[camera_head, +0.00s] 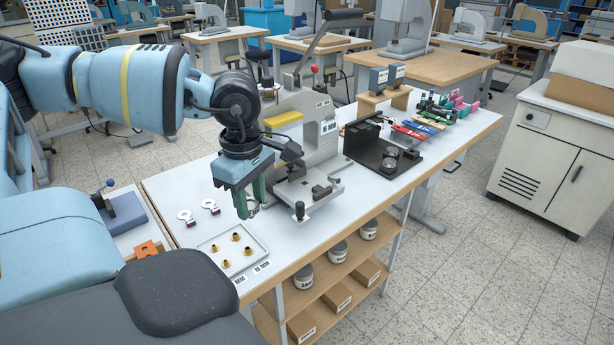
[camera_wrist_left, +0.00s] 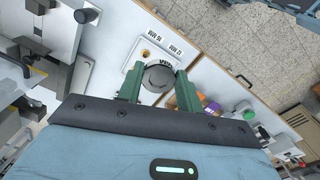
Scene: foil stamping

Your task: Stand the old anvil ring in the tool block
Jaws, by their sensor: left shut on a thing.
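My left gripper (camera_head: 250,197) hangs over the front-left part of the white bench, in front of the grey press. Its green fingers also show in the left wrist view (camera_wrist_left: 157,84), closed on a round grey piece (camera_wrist_left: 158,77), which seems to be the old anvil ring. In the head view only a small part of this piece shows between the fingers, above the bench top. I cannot tell for sure which thing is the tool block; a black stand (camera_head: 375,150) with round metal pieces stands right of the press. My right gripper is out of view.
The grey hand press (camera_head: 320,130) stands close behind the gripper. A white tray (camera_head: 213,246) with several brass pieces lies near the bench's front edge. Jars and boxes fill the shelves below.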

